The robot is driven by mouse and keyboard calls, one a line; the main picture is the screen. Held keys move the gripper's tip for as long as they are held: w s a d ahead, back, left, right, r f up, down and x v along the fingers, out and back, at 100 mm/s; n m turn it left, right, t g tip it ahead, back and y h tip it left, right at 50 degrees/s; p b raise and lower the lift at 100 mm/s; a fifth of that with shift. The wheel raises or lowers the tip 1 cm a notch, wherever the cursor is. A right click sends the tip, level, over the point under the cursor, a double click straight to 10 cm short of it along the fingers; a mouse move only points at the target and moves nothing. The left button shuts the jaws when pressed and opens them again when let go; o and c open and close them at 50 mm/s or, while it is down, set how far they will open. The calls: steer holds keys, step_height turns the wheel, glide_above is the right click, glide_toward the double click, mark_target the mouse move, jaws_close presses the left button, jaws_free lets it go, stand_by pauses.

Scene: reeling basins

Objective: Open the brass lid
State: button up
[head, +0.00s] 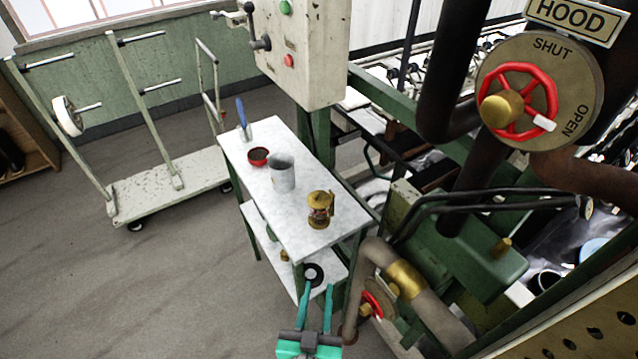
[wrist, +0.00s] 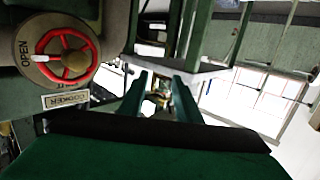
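A small brass vessel (head: 319,218) stands upright near the front right of the white tabletop, with a reddish-brown middle. The brass lid (head: 321,198) appears to be its top, and it looks closed. My gripper (head: 319,288) has two teal fingers spread apart with nothing between them. It is in front of the table and lower in the picture than the vessel, well apart from it. In the wrist view my gripper (wrist: 161,85) frames a small brass-coloured thing (wrist: 160,99) farther off between its fingers, too small to make out clearly.
The white-topped table (head: 300,228) also holds a grey metal cup (head: 282,175), a red bowl (head: 258,156) and a blue-handled tool (head: 241,113). Pipes with a red valve wheel (head: 377,300) stand close right of my gripper. Floor at left is clear up to a cart (head: 170,198).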

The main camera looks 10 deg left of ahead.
steer(key=w+a+r, duration=0.3)
steer(key=w+r, duration=0.3)
steer(key=w, duration=0.2)
steer(key=m+t+h, duration=0.1)
steer(key=t, duration=0.1)
glide_toward(321, 196)
step_height(321, 196, up, 3)
steer(key=w+a, duration=0.1)
steer(key=w, duration=1.1)
steer(key=shift+f, duration=0.25)
steer(key=shift+w+a, duration=0.1)
jaws_close()
